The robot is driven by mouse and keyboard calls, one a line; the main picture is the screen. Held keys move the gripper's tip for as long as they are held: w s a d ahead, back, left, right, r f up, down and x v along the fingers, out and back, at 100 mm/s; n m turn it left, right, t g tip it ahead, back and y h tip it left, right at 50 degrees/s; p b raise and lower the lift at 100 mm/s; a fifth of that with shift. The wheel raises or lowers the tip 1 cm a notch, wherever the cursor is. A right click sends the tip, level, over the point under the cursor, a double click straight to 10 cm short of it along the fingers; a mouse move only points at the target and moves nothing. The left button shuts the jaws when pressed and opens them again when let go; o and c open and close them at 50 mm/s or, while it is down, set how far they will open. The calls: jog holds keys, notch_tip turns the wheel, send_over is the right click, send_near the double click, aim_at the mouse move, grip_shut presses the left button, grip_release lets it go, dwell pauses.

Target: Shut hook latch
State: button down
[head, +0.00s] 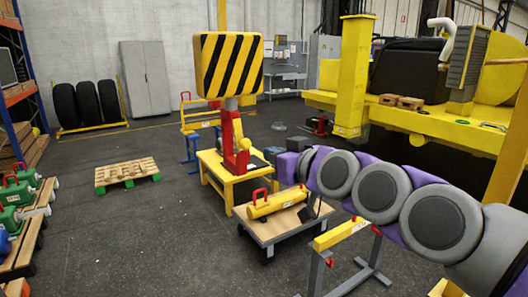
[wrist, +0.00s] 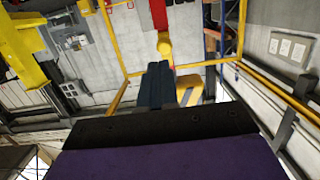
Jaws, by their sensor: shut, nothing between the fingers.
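The crane hook block (head: 229,65) with yellow and black stripes stands above the yellow stand (head: 222,186) in the head view. Its red hook (head: 236,158) rests upright on that stand. I cannot make out the latch or whether it is open. My arm reaches in from the right, its far end just right of the hook. My gripper (wrist: 159,68) is shut and empty in the wrist view, its dark fingers pointing up the picture. A yellow knob (wrist: 165,46) on a red part (wrist: 158,14) shows just beyond the fingertips; contact is unclear.
A wooden-topped cart (head: 284,229) with a yellow cylinder (head: 277,202) stands in front of the stand. A yellow-topped trestle (head: 340,234) is below my arm. A pallet (head: 126,172) lies to the left, with free floor around it. A large yellow machine (head: 410,112) fills the back right.

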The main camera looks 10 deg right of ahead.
jog(key=f+v, duration=0.1)
jog(key=v, duration=0.5)
jog(key=shift+s+d+f, duration=0.2)
jog(key=shift+s+d, duration=0.1)
jog(key=shift+d, duration=0.05)
